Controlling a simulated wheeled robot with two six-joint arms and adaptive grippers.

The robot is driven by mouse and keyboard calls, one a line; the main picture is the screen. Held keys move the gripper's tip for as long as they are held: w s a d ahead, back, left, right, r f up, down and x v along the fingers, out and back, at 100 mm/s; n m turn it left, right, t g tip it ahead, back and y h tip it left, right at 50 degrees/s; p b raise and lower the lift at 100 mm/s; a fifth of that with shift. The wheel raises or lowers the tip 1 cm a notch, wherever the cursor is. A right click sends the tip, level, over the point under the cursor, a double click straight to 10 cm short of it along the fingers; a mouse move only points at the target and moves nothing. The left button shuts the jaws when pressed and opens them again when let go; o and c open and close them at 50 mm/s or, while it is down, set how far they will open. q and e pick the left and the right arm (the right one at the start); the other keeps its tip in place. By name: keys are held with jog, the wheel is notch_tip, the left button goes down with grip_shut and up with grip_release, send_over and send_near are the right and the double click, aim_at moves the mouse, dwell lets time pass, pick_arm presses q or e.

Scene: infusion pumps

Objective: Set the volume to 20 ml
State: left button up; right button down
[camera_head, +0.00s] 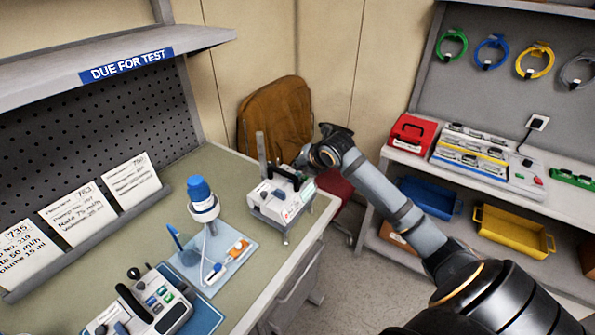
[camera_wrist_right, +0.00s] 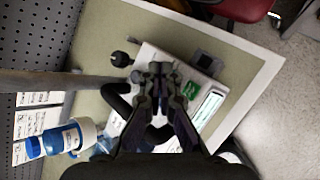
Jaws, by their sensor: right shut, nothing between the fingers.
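A white pump (camera_head: 268,210) with a black handle stands near the far end of the bench. A second pump (camera_head: 150,305) with a dark handle and several buttons lies at the near end. My left gripper is not in view.
A blue-capped bottle (camera_head: 202,195) on a stand and a light blue tray (camera_head: 212,278) are between the pumps. Cards (camera_head: 75,215) lean along the pegboard under the shelf (camera_head: 120,60). A grey upright post (camera_head: 261,150) stands close behind the far pump. A brown chair (camera_head: 272,120) is beyond.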

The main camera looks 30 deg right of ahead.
aim_at(299, 177)
jog(key=shift+r, duration=0.1)
notch_tip(299, 177, up, 5)
jog(key=p, duration=0.5)
jog(key=shift+r, duration=0.1)
dwell(0.4)
jog(key=shift+f, duration=0.2)
